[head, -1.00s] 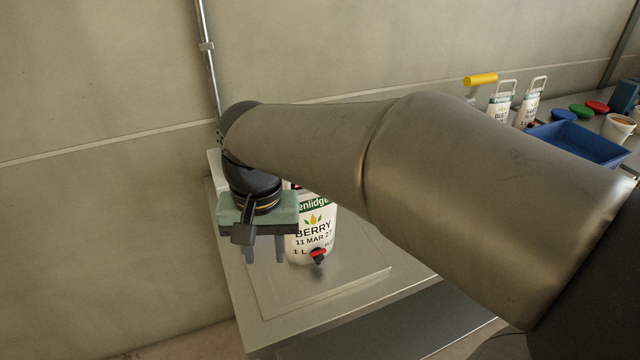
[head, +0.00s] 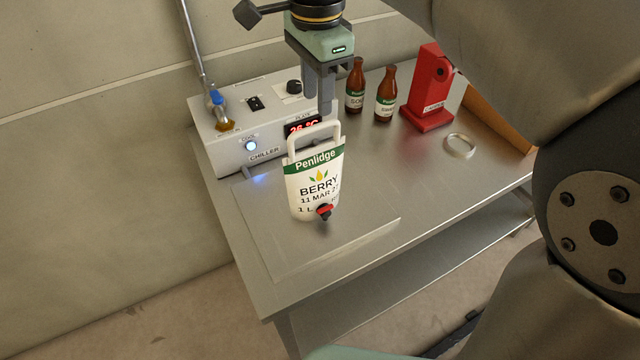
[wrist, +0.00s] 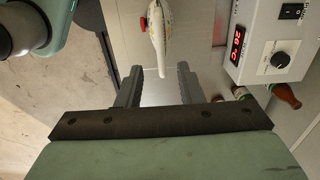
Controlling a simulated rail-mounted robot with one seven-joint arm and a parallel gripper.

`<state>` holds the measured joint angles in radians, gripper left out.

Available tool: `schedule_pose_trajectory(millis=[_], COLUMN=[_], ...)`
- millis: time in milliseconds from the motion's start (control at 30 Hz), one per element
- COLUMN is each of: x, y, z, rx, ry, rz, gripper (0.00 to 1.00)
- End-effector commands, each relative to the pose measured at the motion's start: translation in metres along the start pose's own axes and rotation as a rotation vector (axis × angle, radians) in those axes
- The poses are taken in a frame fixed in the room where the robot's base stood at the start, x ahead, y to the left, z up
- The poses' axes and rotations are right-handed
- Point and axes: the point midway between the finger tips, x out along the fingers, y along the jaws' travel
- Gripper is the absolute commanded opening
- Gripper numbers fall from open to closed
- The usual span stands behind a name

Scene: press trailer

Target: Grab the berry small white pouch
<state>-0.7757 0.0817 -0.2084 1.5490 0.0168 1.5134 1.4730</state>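The berry small white pouch (head: 315,185) stands upright on a thin plate on the metal table. It has a green band, the word BERRY, a red and black tap low on its front and a white loop handle on top. My gripper (head: 327,105) points down just above and behind the handle. In the wrist view my gripper (wrist: 157,76) has its fingers spread, with nothing held. The pouch (wrist: 160,30) shows there edge-on, its handle end lying near the gap between the fingertips. Contact cannot be made out.
A white chiller box (head: 250,135) with a red display stands close behind the pouch. The table front (head: 375,235) is clear.

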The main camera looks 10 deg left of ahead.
Motion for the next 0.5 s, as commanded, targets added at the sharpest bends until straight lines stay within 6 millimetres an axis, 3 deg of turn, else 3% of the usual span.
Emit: schedule_pose_trajectory(millis=[200,500], x=[0.043,0.067], y=[0.001,0.000], z=[0.000,0.002], rx=[-0.001,-0.003], ry=[0.000,0.000], rz=[0.003,0.003], gripper=[0.34,0.34])
